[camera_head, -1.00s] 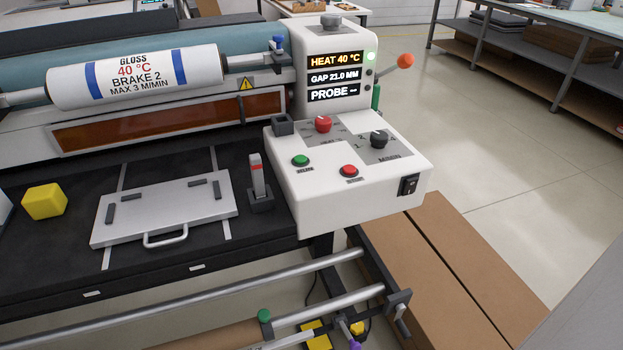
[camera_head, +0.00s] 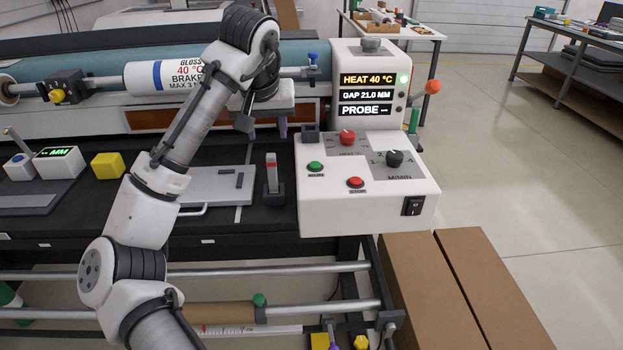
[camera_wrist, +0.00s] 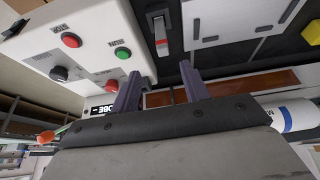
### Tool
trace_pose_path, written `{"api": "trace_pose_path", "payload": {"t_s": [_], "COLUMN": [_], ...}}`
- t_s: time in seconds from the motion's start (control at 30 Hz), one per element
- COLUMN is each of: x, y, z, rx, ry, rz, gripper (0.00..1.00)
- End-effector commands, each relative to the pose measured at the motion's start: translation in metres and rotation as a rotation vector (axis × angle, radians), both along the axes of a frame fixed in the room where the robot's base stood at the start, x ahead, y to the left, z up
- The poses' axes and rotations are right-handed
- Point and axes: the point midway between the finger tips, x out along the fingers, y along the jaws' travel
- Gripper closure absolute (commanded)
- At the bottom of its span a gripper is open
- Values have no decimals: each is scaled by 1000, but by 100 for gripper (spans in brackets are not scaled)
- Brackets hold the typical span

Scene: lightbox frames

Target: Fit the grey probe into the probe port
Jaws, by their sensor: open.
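The grey probe (camera_head: 271,172), with a red band near its top, stands upright in a small black holder (camera_head: 275,193) on the black bench, left of the white control box. It also shows in the wrist view (camera_wrist: 160,32), beyond the gap between my fingertips. A dark square block (camera_head: 310,134) on the box's back left corner looks like the probe port; its opening is not clear. My gripper (camera_head: 267,132) is open and empty, fingers pointing down, above and behind the probe and not touching it. Both fingers show in the wrist view (camera_wrist: 159,75).
The control box (camera_head: 368,210) carries knobs and buttons, and its display (camera_head: 367,95) reads "PROBE" with dashes. A silver plate (camera_head: 215,187) lies left of the probe, partly behind my arm. A yellow block (camera_head: 108,165) and the labelled roller (camera_head: 145,77) are further left.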

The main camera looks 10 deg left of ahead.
Motion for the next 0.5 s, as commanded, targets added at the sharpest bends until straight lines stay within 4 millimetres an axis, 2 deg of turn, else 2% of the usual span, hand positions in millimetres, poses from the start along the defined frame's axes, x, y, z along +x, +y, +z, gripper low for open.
{"api": "trace_pose_path", "payload": {"t_s": [0.13,0.5], "x": [-1,24], "y": [5,12], "z": [-14,-73], "rx": [5,7], "ry": [42,36], "rz": [15,14], "gripper": [55,55]}}
